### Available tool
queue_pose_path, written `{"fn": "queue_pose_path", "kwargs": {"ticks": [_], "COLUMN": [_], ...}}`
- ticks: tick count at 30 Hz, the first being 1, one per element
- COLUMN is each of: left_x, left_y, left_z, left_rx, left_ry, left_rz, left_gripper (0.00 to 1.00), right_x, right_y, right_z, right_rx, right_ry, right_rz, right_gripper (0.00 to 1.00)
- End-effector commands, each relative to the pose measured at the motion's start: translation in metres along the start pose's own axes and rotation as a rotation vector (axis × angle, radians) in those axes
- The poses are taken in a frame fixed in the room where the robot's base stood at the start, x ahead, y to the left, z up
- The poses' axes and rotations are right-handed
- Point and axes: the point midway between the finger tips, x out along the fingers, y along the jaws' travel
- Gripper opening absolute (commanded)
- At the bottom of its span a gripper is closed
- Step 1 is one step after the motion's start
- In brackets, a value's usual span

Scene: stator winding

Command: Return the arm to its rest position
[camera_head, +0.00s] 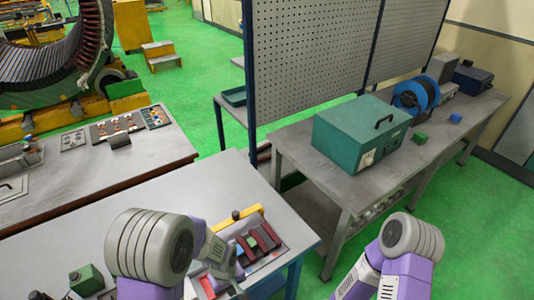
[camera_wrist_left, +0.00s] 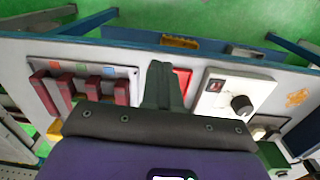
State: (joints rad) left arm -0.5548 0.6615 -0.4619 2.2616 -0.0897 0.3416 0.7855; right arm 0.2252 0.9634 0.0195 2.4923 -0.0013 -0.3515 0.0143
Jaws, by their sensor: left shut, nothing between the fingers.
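My left arm comes in from the left in the head view, and its gripper (camera_head: 236,276) is over the near grey table (camera_head: 80,240). In the left wrist view the gripper's dark fingers (camera_wrist_left: 160,68) are together with nothing between them. A tray with dark red bars (camera_wrist_left: 85,88) lies to the left of the fingers, and a red part (camera_wrist_left: 183,80) shows just right of them. The dark red bars (camera_head: 264,239) also show in the head view. Only links of my right arm show at the lower right; its gripper is out of frame.
A white panel with a black knob (camera_wrist_left: 240,104) is right of the fingers. A workbench (camera_head: 300,150) to the right carries a teal box (camera_head: 360,135) and a blue reel (camera_head: 416,94). A pegboard (camera_head: 310,60) stands behind. Green floor is free between the tables.

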Motion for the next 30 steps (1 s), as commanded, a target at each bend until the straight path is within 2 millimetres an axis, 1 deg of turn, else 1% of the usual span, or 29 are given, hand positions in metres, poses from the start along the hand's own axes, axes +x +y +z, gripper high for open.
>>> {"fn": "queue_pose_path", "kwargs": {"ticks": [1, 8, 12, 15, 21, 25, 27, 30], "left_x": [0.010, 0.051, 0.080, 0.098, 0.118, 0.124, 0.143, 0.161], "left_y": [-0.005, -0.020, -0.031, -0.036, -0.040, -0.040, -0.038, -0.039], "left_z": [0.002, 0.017, 0.034, 0.049, 0.071, 0.083, 0.080, 0.079], "left_rx": [0.011, 0.104, 0.167, 0.209, 0.265, 0.286, 0.294, 0.294], "left_ry": [-0.013, -0.058, -0.086, -0.097, -0.089, -0.072, -0.067, -0.067], "left_rz": [0.004, 0.060, 0.123, 0.177, 0.274, 0.330, 0.324, 0.323], "left_gripper": [0.00, 0.00, 0.00, 0.00, 0.00, 0.00, 0.00, 0.00], "right_x": [0.000, 0.001, 0.000, 0.000, 0.001, 0.001, 0.019, 0.036], "right_y": [0.000, 0.000, 0.000, 0.000, 0.000, 0.000, 0.007, 0.013], "right_z": [-0.001, -0.001, 0.000, 0.000, -0.001, -0.001, -0.002, -0.002], "right_rx": [0.000, -0.001, -0.001, 0.000, -0.001, -0.001, -0.001, 0.000], "right_ry": [0.002, 0.002, 0.000, 0.001, 0.001, 0.001, 0.002, 0.000], "right_rz": [0.000, 0.000, 0.000, 0.000, 0.000, 0.000, 0.000, 0.000], "right_gripper": [0.43, 0.43, 0.43, 0.43, 0.43, 0.43, 0.43, 0.43]}}
